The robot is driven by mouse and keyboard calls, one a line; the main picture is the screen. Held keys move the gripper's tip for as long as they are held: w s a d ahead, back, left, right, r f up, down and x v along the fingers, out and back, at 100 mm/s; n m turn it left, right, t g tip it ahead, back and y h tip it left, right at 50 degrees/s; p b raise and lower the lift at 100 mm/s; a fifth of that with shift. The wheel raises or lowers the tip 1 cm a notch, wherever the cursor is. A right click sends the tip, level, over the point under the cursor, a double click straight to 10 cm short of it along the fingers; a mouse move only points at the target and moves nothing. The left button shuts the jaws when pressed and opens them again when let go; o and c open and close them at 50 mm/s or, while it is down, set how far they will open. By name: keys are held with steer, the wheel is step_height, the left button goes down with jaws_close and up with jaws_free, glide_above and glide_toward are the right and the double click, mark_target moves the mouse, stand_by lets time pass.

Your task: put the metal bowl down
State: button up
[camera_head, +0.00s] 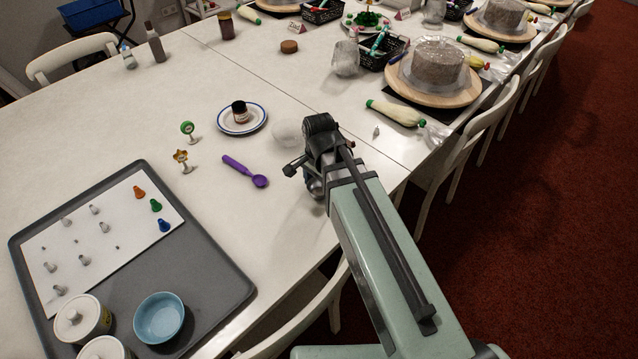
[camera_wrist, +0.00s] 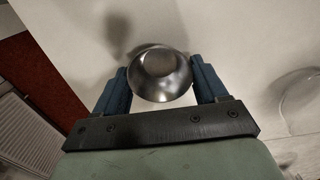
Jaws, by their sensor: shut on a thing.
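The metal bowl (camera_wrist: 160,88) is a shiny silver bowl, seen in the wrist view between the two blue fingers of my gripper (camera_wrist: 162,84). My gripper is shut on it. Behind the bowl is the white table top, with a dark shadow at its upper left; I cannot tell whether the bowl touches the table. In the head view, my gripper (camera_head: 308,180) is over the near right edge of the table (camera_head: 270,205). Only a small part of the bowl (camera_head: 316,188) shows there, the rest hidden by my arm.
A clear rounded thing (camera_head: 287,133) stands just beyond my gripper. A grey tray (camera_head: 215,268) is at lower left. Clear table lies between tray and gripper.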

mark_target(319, 193)
steer(key=shift+f, duration=0.15)
steer(key=o, duration=1.1)
steer(key=shift+c, duration=0.2)
step_height(319, 193, up, 12)
stand_by(0.4)
